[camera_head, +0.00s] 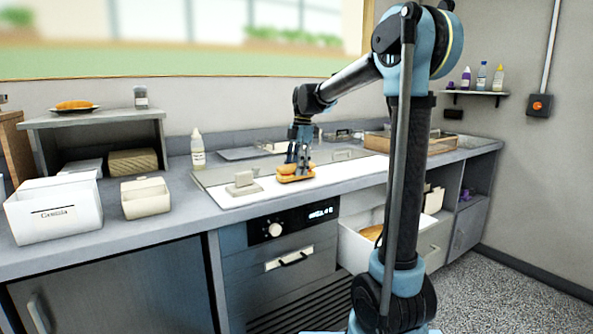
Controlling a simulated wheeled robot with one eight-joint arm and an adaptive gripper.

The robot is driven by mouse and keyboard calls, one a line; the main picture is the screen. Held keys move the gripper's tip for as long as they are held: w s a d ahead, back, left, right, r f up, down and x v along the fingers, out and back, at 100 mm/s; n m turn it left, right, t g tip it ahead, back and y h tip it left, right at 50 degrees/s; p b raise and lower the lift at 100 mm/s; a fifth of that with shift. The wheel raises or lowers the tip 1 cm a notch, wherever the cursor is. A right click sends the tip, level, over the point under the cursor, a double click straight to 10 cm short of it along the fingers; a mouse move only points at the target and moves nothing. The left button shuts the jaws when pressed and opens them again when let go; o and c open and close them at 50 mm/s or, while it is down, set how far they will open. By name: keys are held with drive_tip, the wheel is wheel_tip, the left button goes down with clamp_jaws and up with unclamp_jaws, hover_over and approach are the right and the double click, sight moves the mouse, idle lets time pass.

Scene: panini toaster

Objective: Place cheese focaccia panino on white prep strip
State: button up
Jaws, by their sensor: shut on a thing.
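The cheese focaccia panino (295,177) is a golden-brown filled roll near the middle of the counter. My gripper (298,166) reaches down from above and is shut on it, hiding part of its top. The white prep strip (347,174) runs along the front of the counter, with the panino over or on its middle. I cannot tell whether the panino touches the strip. A small light-grey block-like object (243,184) stands on the strip, left of the panino and apart from it.
A white bottle (197,150) stands behind the strip's left end. White bins (55,211) sit at the left. A wooden-sided tray (440,146) lies at the back right. An open drawer (352,250) below the counter holds bread. The strip's right part is clear.

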drive_tip(key=shift+f, duration=0.3)
drive_tip(key=o, duration=1.2)
drive_tip(key=r, duration=0.4)
drive_tip(key=d+r, duration=0.1)
drive_tip(key=r, duration=0.7)
drive_tip(key=shift+w+d, duration=0.3)
drive_tip(key=shift+w, duration=0.1)
